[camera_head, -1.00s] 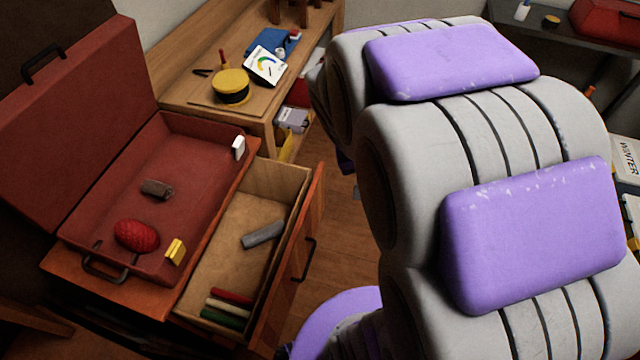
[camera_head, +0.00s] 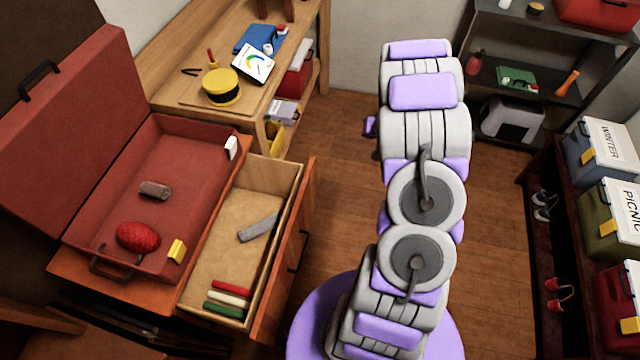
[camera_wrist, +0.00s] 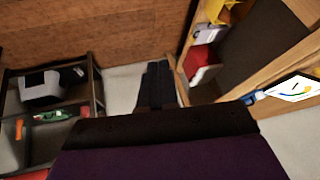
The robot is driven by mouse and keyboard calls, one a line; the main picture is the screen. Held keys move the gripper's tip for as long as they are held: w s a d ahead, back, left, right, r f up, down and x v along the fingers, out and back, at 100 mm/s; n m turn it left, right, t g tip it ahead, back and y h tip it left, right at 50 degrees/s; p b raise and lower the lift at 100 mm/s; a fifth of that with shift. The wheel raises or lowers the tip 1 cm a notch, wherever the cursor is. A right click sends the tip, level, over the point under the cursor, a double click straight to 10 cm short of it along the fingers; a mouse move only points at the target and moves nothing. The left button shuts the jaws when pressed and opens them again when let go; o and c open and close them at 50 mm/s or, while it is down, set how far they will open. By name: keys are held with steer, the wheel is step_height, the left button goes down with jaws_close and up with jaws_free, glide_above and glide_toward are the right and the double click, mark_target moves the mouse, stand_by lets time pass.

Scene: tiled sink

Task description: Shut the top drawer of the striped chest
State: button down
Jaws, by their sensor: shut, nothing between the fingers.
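The wooden chest (camera_head: 72,268) stands at the left in the head view, an open red case on top of it. Its stripes cannot be made out from above. Its top drawer (camera_head: 230,205) is pulled well out to the right, with the inside showing. The drawer's front panel (camera_head: 274,285) has a dark handle (camera_head: 303,250). A grey bar and red, white and green sticks lie inside the drawer. My gripper (camera_wrist: 157,82) shows dark, shut and empty in the wrist view, apart from the drawer. In the head view my arm hides it.
The open red case (camera_head: 190,165) covers the chest top. A wooden desk (camera_head: 165,85) stands behind, a dark shelf (camera_head: 530,80) at the back right, and labelled boxes (camera_head: 610,145) at the right. Wooden floor (camera_head: 335,150) is free between the drawer and my arm.

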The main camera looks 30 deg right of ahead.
steer(key=s+a+f+m+y+p, duration=0.1)
steer(key=s+a+f+y, duration=0.2)
steer(key=a+f+y, duration=0.4)
steer(key=m+y+b, duration=0.1)
steer(key=b, duration=0.1)
glide_toward(310, 190)
steer(key=shift+d+x, duration=0.15)
steer(key=shift+x, duration=1.45)
steer(key=shift+d+x, duration=0.1)
steer(key=shift+x, duration=1.45)
steer(key=shift+f+p, duration=0.2)
steer(key=shift+p, duration=0.1)
steer(key=w+a+p, duration=0.2)
steer(key=w+a, duration=1.5)
steer(key=shift+w+r+t, duration=0.2)
steer(key=shift+w+t, duration=0.05)
steer(key=shift+t, duration=0.05)
